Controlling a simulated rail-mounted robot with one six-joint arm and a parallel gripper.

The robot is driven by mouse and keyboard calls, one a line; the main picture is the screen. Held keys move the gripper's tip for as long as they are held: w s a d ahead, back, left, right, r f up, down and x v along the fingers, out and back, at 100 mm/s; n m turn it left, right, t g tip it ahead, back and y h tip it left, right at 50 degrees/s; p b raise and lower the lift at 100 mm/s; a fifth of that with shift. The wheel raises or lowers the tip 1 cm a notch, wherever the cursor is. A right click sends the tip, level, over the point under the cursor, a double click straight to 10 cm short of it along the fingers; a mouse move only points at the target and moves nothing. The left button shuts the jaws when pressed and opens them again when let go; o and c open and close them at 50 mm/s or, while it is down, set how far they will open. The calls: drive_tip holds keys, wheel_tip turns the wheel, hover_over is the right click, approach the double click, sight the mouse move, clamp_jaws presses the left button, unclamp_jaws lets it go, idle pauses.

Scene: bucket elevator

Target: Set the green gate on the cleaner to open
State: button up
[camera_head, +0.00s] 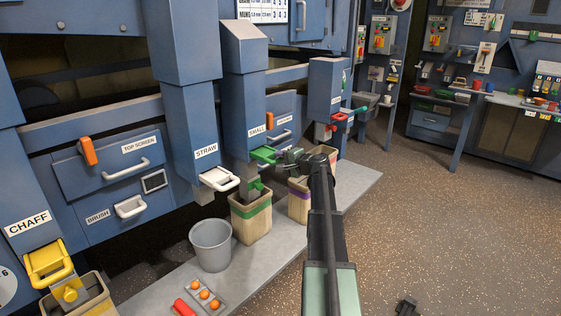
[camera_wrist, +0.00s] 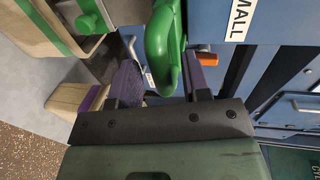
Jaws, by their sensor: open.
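The green gate (camera_head: 263,155) sits at the bottom of the blue chute labelled SMALL (camera_head: 246,115). Its looped green handle (camera_wrist: 163,40) fills the upper middle of the wrist view. My gripper (camera_head: 292,158) is just right of the gate in the head view. In the wrist view my gripper (camera_wrist: 161,80) is open, with dark fingers on either side of the handle's lower end. I cannot tell whether either finger touches the handle. The arm hides part of the gate's surroundings, and the gate's position is unclear.
Below the chute stands a bin with a green band (camera_head: 250,218), with a green knob (camera_head: 256,188) above it. A white STRAW gate (camera_head: 219,179) is to the left. A red gate (camera_head: 341,119) is to the right. A grey bucket (camera_head: 211,245) stands on the platform.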

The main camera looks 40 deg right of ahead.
drive_tip(key=p+v, duration=0.2)
drive_tip(key=v, duration=0.8)
drive_tip(key=shift+s, duration=0.25)
drive_tip(key=shift+d, duration=0.1)
